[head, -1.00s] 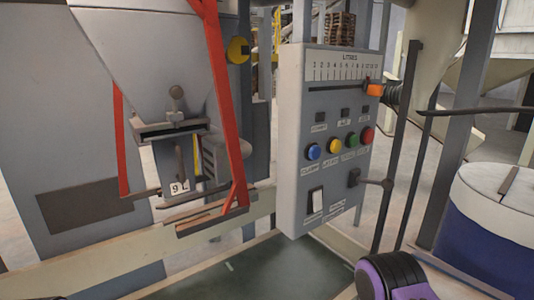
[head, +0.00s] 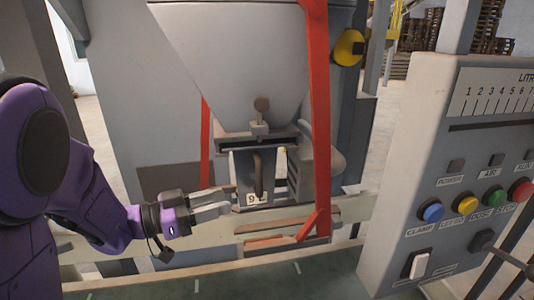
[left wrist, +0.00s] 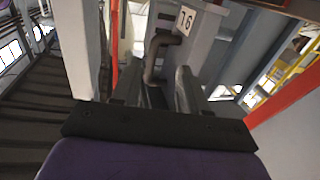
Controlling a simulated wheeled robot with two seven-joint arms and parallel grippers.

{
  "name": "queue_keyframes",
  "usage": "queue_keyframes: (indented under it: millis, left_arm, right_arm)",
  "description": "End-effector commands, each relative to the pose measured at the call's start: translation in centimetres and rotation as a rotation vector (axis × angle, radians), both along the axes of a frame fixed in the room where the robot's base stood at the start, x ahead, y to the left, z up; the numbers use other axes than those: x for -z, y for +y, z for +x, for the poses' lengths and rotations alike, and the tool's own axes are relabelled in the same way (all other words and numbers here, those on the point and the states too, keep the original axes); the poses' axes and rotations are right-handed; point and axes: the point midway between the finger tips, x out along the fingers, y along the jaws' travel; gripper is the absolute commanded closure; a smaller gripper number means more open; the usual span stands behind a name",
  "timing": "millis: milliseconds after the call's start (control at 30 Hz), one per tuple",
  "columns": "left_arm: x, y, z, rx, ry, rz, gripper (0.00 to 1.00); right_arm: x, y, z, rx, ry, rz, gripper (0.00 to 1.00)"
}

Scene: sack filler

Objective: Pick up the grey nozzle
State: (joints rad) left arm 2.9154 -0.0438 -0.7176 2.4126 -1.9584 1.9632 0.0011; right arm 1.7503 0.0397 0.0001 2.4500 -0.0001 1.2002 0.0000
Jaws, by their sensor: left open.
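My left gripper (head: 231,199) comes in from the left, just beside the nozzle's lower left side. Its jaws are open and empty. In the left wrist view the nozzle (left wrist: 208,42) and its bent handle (left wrist: 151,62) lie ahead of the open left gripper (left wrist: 157,85), with the handle in line with the gap between the fingers. I cannot tell whether anything touches. My right gripper is not in view.
Red straps (head: 317,110) hang right and left of the nozzle. A pale horizontal beam (head: 345,210) runs behind my gripper. The control panel (head: 400,215), with coloured buttons and a litre scale, stands at the right. The hopper (head: 235,65) is above.

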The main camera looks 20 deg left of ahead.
Motion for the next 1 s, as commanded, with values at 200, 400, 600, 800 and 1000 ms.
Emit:
queue_keyframes:
  millis: [200,400,600,800,1000]
  left_arm:
    - [-1.7,-2.1,1.0,0.053,-0.021,0.012,0.57]
    - [-1.8,-4.1,3.3,0.054,-0.018,0.012,0.57]
    - [-2.8,-6.3,5.8,0.054,-0.015,0.013,0.57]
    - [-2.4,-7.4,7.1,0.049,-0.018,0.01,0.57]
    - [-2.4,-7.3,7.0,0.048,-0.019,0.01,0.7]
  right_arm:
    - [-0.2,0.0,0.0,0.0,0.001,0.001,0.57]
    - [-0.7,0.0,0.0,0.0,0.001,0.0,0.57]
    - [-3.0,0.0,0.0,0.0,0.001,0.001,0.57]
    - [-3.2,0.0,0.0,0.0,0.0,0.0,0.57]
    - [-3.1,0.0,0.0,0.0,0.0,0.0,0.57]
